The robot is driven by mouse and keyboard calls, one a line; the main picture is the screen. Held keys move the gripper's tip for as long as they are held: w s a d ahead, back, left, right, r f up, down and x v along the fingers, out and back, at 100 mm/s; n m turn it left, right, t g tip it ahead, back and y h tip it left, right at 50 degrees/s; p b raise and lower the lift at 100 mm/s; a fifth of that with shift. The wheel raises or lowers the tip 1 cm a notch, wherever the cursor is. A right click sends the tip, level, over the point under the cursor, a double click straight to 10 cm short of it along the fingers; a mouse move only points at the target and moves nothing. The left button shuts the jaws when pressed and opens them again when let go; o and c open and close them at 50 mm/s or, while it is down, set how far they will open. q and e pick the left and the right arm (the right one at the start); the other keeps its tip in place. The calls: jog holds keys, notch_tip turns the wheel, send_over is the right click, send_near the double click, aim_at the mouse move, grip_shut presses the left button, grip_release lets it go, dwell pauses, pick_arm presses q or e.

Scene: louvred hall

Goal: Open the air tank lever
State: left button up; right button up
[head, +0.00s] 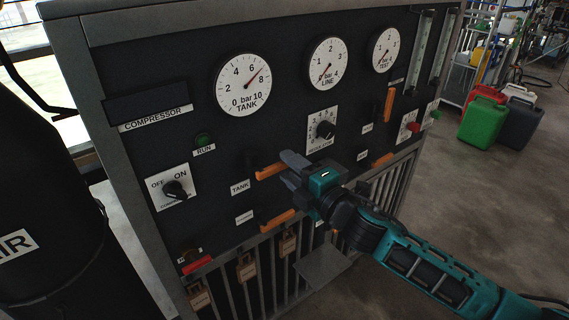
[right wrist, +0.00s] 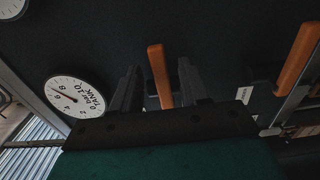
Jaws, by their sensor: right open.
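The tank lever (head: 270,172) is an orange handle on the dark panel, lying nearly level beside the TANK label (head: 240,187). My right gripper (head: 287,168) is open at the lever's right part, its fingers pointing at the panel. In the right wrist view the orange lever (right wrist: 160,76) shows between the two dark fingers of the gripper (right wrist: 157,84), with a gap on each side. The lever's base is partly hidden by the gripper. The tank gauge (head: 243,84) reads about 7 bar. My left gripper is not in view.
Another orange lever (head: 277,220) sits below, above hanging tags (head: 288,243). An upright orange lever (head: 389,105) is farther right. The regulator knob (head: 325,130) is above my gripper. A black AIR tank (head: 45,200) stands left. Green can (head: 483,122) stands on the floor at right.

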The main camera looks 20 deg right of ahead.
jog(key=shift+w+a, duration=0.15)
jog(key=shift+w, duration=0.15)
jog(key=shift+w+a, duration=0.25)
jog(key=shift+w, duration=0.45)
grip_shut()
dwell(1.0)
